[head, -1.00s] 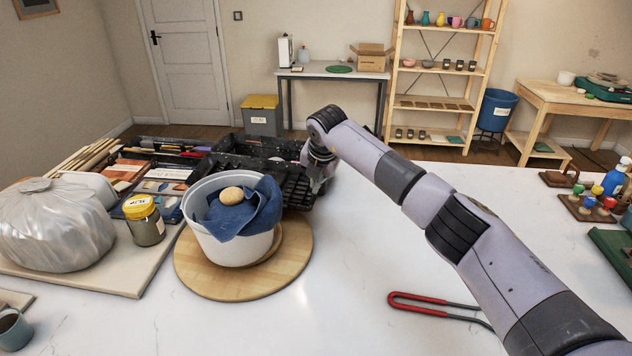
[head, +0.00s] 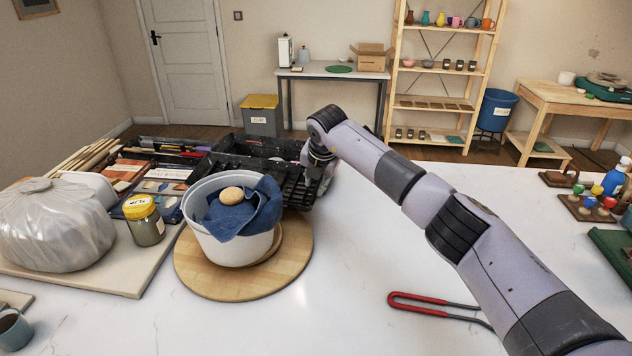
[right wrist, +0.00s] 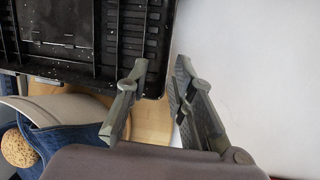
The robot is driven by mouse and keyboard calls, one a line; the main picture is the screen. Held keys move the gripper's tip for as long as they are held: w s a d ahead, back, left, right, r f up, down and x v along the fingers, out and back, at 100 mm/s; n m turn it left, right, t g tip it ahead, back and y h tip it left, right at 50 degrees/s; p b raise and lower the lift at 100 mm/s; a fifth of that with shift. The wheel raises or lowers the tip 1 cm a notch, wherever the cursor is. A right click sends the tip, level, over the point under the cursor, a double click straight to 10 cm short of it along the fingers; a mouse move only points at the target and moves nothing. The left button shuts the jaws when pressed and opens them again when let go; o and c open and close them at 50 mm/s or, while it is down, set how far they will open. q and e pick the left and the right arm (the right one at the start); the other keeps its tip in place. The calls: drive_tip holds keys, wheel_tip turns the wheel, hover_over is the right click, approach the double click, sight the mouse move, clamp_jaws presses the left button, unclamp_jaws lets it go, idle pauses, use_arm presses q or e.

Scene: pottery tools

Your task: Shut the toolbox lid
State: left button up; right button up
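The black toolbox (head: 266,147) stands open on the white table, behind the white bucket. Its ribbed black lid (head: 296,190) is folded out on the near side, partly hidden by the bucket. In the right wrist view the lid (right wrist: 70,38) shows its ribbed inner face and a corner. My right gripper (head: 318,180) is at the lid's right side, small and partly hidden by its wrist. In the wrist view its fingers (right wrist: 160,66) are spread apart, with the lid's edge between them; I cannot tell whether they touch it. My left gripper is out of view.
The white bucket (head: 228,242) with a blue cloth and sponge stands on a round wooden board (head: 200,276) close before the lid. A yellow-lidded jar (head: 145,222) and a bagged lump (head: 50,228) are to the left.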

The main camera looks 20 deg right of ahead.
drive_tip(key=v, duration=1.2)
